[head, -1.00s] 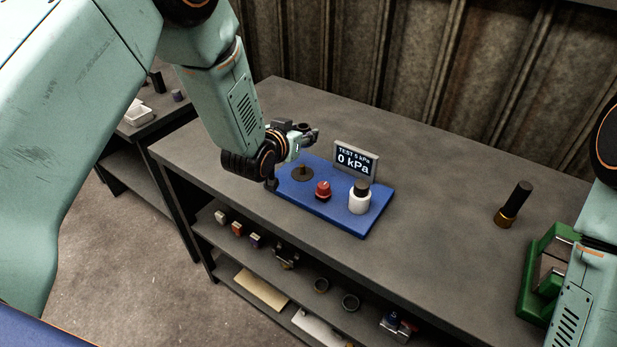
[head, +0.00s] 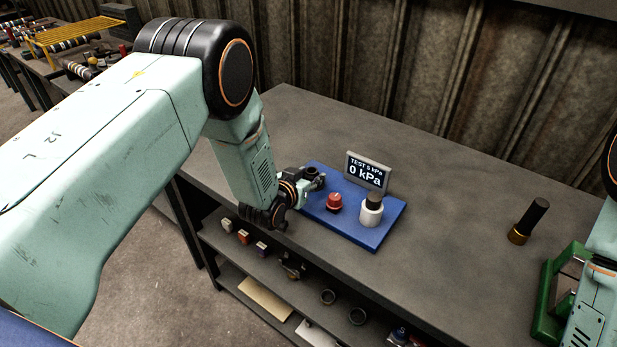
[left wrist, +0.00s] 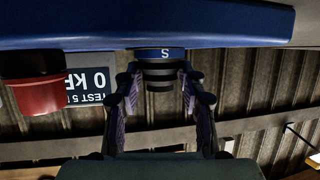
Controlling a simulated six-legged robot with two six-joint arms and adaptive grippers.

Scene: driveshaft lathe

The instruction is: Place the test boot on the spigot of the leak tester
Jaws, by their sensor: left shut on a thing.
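The leak tester is a blue base (head: 375,238) with a display (head: 368,171) reading "TEST 5 kPa 0 kPa". A red knob (head: 334,201) and a white cylinder with a black top (head: 371,211) stand on it. My left gripper (head: 312,180) is low over the base's left end, where it hides the spigot. In the left wrist view, which is upside down, its fingers (left wrist: 162,95) are shut on the dark ribbed test boot (left wrist: 158,76) with a blue band marked "S". The band is close to the blue base; I cannot tell whether the boot is around the spigot. My right gripper is out of view.
A black cylinder with a brass-coloured foot (head: 528,222) stands on the bench (head: 450,240) to the right, near a green fixture (head: 550,300). Small parts lie on the shelf below. The bench between tester and cylinder is clear. A corrugated wall (head: 450,90) rises behind.

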